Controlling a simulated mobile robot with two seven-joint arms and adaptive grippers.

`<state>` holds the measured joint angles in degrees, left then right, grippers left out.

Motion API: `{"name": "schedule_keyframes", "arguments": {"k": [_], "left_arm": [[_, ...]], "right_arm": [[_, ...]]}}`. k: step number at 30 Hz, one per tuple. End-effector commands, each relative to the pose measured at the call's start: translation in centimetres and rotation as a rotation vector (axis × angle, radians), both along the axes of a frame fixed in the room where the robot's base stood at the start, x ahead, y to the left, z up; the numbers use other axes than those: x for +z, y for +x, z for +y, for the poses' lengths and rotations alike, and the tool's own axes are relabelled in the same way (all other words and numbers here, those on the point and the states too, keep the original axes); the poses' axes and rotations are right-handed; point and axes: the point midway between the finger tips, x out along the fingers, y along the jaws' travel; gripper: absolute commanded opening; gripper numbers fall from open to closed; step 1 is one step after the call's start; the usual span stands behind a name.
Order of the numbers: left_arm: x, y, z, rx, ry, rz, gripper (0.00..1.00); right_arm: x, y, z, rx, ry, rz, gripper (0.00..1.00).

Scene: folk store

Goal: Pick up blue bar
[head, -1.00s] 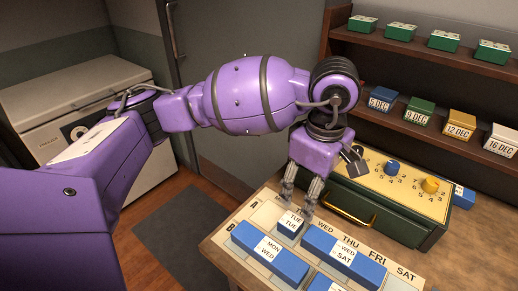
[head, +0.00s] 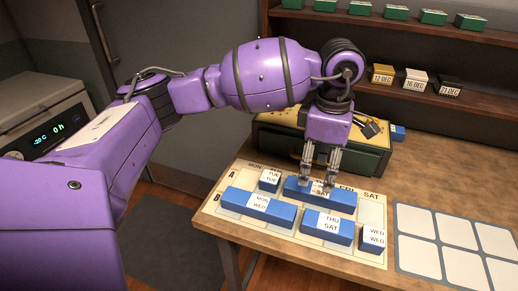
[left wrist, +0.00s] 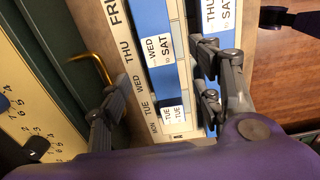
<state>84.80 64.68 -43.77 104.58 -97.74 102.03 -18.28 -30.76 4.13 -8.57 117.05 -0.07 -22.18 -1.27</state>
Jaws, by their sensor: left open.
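Several blue bars with white day labels lie on a lettered day board (head: 372,205) on the wooden table. In the head view my left gripper (head: 318,185) points down at the long WED–SAT blue bar (head: 343,199) in the back row and partly hides it. In the left wrist view the open left gripper (left wrist: 160,90) has its fingers apart on either side of this bar (left wrist: 152,20). I cannot tell if they touch it. A small TUE bar (head: 269,180) is left of it. A MON–WED bar (head: 240,203), a THU–SAT bar (head: 327,228) and a small WED bar (head: 371,242) lie in front.
A green box with a yellow dial panel (head: 366,157) stands close behind the board. A grey sheet with several white blank squares (head: 465,268) lies to the right. A shelf (head: 440,102) with date blocks is at the back. Bare tabletop shows at the right rear.

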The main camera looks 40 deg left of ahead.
Motion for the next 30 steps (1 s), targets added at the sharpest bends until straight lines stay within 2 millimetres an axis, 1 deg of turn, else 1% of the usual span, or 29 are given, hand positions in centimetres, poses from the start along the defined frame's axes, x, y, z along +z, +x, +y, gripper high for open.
{"name": "schedule_keyframes", "arguments": {"k": [1, 3, 9, 14, 15, 17, 20, 24, 25, 30], "left_arm": [[-0.9, -0.2, 0.1, 0.002, 0.002, 0.009, 0.59], [-1.8, -0.2, 0.0, 0.001, 0.003, 0.009, 0.59], [-3.4, -0.1, -0.5, 0.000, 0.003, 0.009, 0.59], [-5.6, 0.0, -1.5, 0.000, 0.002, 0.011, 0.59], [-6.3, 0.0, -1.4, 0.002, 0.002, 0.011, 0.59], [-7.1, 0.0, -1.4, 0.001, 0.003, 0.009, 0.59], [-7.6, 0.0, -1.4, 0.001, 0.002, 0.008, 0.59], [-7.5, 0.1, -1.4, 0.001, 0.002, 0.007, 0.59], [-7.5, 0.1, -1.4, 0.000, 0.002, 0.007, 0.57], [-7.5, 0.1, -1.4, 0.000, 0.002, 0.006, 0.35]], "right_arm": [[0.1, 0.1, 0.0, 0.000, 0.000, -0.003, 0.40], [0.2, 0.3, 0.0, 0.001, 0.000, -0.006, 0.40], [0.5, 0.9, 0.0, 0.002, -0.001, -0.016, 0.40], [0.8, 0.9, 0.0, 0.001, -0.001, -0.017, 0.40], [0.8, 0.7, 0.0, 0.001, -0.001, -0.015, 0.40], [0.7, 0.5, -0.1, 0.000, -0.002, -0.012, 0.40], [0.6, 0.2, -0.1, -0.002, -0.002, -0.006, 0.40], [0.5, -0.2, -0.2, -0.003, -0.003, 0.001, 0.40], [0.5, -0.3, -0.2, -0.003, -0.003, 0.002, 0.40], [0.5, -0.4, -0.2, -0.004, -0.004, 0.003, 0.40]]}}
